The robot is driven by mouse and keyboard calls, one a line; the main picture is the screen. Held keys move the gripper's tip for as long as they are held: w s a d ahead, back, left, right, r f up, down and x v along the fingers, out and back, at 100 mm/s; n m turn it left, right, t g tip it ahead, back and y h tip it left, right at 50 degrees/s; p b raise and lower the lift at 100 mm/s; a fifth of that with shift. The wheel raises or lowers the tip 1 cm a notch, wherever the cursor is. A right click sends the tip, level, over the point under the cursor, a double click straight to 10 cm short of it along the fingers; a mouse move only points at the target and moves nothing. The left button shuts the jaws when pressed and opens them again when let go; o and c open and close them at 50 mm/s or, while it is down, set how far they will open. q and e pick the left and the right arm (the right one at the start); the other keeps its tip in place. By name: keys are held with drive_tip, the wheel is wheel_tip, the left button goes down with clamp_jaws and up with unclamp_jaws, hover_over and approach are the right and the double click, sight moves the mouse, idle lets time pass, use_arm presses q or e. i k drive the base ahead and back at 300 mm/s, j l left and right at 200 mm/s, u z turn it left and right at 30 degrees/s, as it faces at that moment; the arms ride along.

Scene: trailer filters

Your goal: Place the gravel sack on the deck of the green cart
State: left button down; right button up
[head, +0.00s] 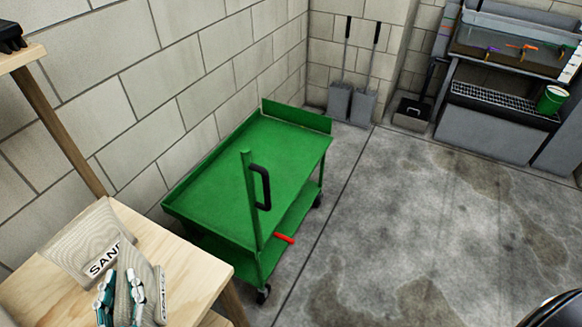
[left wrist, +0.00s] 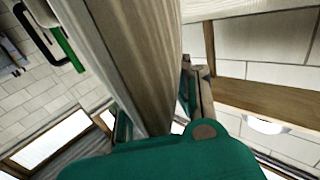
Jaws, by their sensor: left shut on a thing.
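Two beige sacks show at the lower left in the head view, at a wooden table. The rear sack (head: 75,235) reads "SAND". The front sack (head: 148,277) has a label on its right side that I cannot read, so I cannot confirm it as the gravel sack. My left gripper (head: 121,295), with teal fingers, is shut on the front sack. In the left wrist view, beige striped cloth (left wrist: 140,65) runs between the fingers. The green cart (head: 240,170) stands beyond the table against the wall, its upper deck empty. My right gripper is not in view.
The wooden table (head: 195,265) has a post at its left. The cart has a raised end post with a black handle (head: 261,187) facing the table, and a red lever (head: 284,238) low down. Open concrete floor (head: 420,220) lies to the right.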

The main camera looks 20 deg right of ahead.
sight(271, 146)
drive_tip(key=z, duration=1.45)
drive_tip(key=i+z, duration=0.25)
drive_tip(key=i, duration=0.95)
drive_tip(key=i+u, duration=0.1)
drive_tip(key=i, duration=0.5)
drive_tip(key=i+l+u, duration=0.1)
drive_tip(key=i, duration=0.55)
drive_tip(key=u, duration=1.85)
drive_tip(key=l, duration=0.1)
